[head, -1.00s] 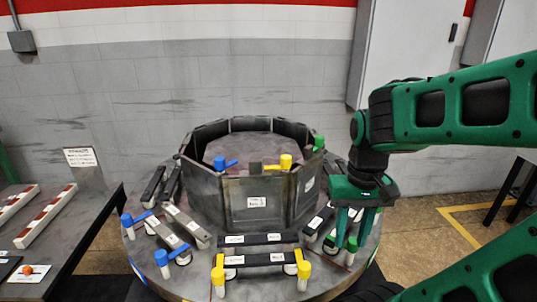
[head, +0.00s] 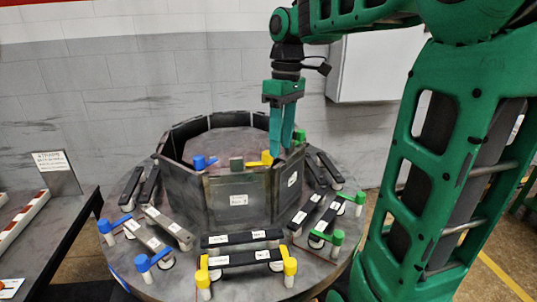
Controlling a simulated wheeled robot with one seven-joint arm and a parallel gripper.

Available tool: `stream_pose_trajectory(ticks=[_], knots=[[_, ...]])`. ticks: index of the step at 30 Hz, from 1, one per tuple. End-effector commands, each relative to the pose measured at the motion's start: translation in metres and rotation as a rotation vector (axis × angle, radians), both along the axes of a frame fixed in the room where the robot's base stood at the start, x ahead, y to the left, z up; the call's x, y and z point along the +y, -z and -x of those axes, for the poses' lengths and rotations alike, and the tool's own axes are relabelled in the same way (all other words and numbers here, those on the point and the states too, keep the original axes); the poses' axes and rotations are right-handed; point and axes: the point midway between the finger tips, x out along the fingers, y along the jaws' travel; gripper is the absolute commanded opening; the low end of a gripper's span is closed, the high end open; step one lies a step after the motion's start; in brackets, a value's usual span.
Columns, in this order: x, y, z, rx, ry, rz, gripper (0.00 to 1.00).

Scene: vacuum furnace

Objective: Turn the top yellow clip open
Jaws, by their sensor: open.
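The top yellow clip (head: 262,160) sits at the top edge of the ring's front wall, with a flat handle pointing left and a raised yellow knob at its right end. My gripper (head: 280,151) points down just right of the knob, its green fingers at about the clip's height in the picture. It is open and holds nothing. The fingers look close together from this angle, and I cannot tell whether they touch the clip. The grey panelled ring (head: 238,203) stands on a round table.
A blue clip (head: 203,162) and a green clip (head: 299,137) are also on the ring's top edge. Lower yellow clips (head: 290,268), blue clips (head: 143,264) and green clips (head: 337,240) stand around the table with dark bars. A side table (head: 62,232) is at left.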

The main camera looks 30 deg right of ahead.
Motion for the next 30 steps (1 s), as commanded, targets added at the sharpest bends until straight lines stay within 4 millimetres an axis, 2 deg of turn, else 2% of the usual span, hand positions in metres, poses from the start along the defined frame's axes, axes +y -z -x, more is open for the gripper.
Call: stream_pose_trajectory(ticks=[1,3,9,17,27,30], knots=[[-0.001,-0.009,-0.017,0.001,-0.09,-0.004,0.43],[-0.001,-0.02,-0.033,0.001,-0.216,-0.008,0.43],[-0.004,-0.036,-0.06,0.002,-0.44,-0.012,0.43],[-0.003,-0.035,-0.064,0.002,-0.487,-0.014,0.43],[-0.003,-0.015,-0.061,0.001,-0.484,-0.013,0.43],[-0.002,0.003,-0.059,0.003,-0.483,-0.016,0.43]])
